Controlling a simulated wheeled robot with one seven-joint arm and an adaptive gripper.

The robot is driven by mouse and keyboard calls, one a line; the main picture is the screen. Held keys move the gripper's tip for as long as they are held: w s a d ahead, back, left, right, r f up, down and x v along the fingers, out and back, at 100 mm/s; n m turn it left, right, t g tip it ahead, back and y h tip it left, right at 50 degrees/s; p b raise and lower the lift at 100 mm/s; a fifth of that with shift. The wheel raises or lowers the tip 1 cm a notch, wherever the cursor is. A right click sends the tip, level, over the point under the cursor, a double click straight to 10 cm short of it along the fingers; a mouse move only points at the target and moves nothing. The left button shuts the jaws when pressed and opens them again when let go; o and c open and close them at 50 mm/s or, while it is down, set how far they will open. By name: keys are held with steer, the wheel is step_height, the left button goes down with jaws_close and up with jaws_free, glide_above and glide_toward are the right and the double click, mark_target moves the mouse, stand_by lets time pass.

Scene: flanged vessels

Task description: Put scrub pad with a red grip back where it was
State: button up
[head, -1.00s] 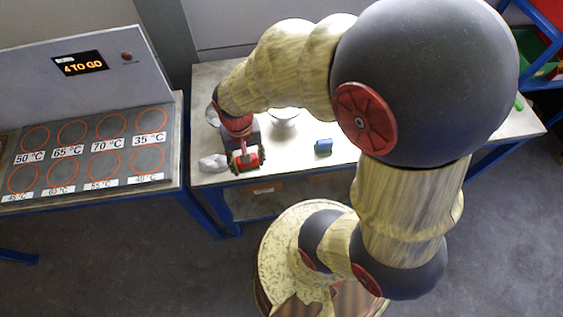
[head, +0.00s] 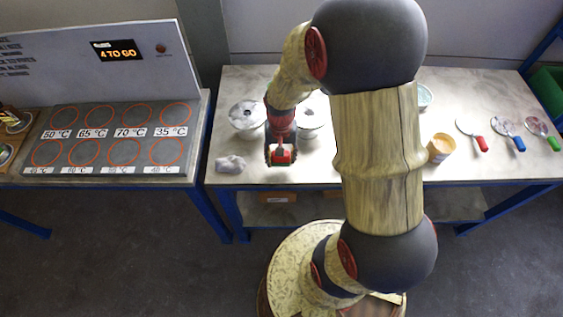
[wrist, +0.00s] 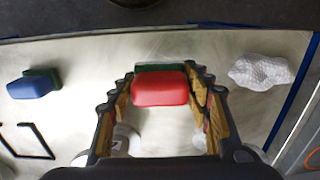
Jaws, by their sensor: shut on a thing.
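The scrub pad with a red grip (wrist: 160,90) is between the two fingers of my gripper (wrist: 162,98) in the wrist view. Its green pad edge shows just beyond the red block. In the head view my gripper (head: 281,156) holds the red grip (head: 281,153) at the front part of the table, right of the white crumpled cloth. Whether the pad touches the table is hard to tell. A black angular outline (wrist: 38,153) lies on the table at the lower left of the wrist view.
A blue-gripped pad (wrist: 30,87) lies left in the wrist view. The white cloth (wrist: 262,70) lies right. Flanged vessels (head: 247,116) stand behind my gripper. An orange jar (head: 440,148) and several handled tools (head: 510,134) are farther right. A hotplate bench (head: 105,140) stands left.

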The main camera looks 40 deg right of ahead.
mark_target(281, 161)
steer(key=shift+w+d+f, duration=0.25)
steer(key=shift+w+f, duration=0.05)
steer(key=shift+f, duration=0.3)
steer(key=shift+w+d+f, duration=0.25)
steer(key=shift+w+f, duration=0.05)
steer(key=shift+f, duration=0.25)
steer(key=shift+f+b, duration=0.6)
steer(key=shift+f, duration=0.7)
steer(key=shift+f, duration=0.2)
steer(key=o, duration=1.1)
steer(key=shift+r, duration=0.15)
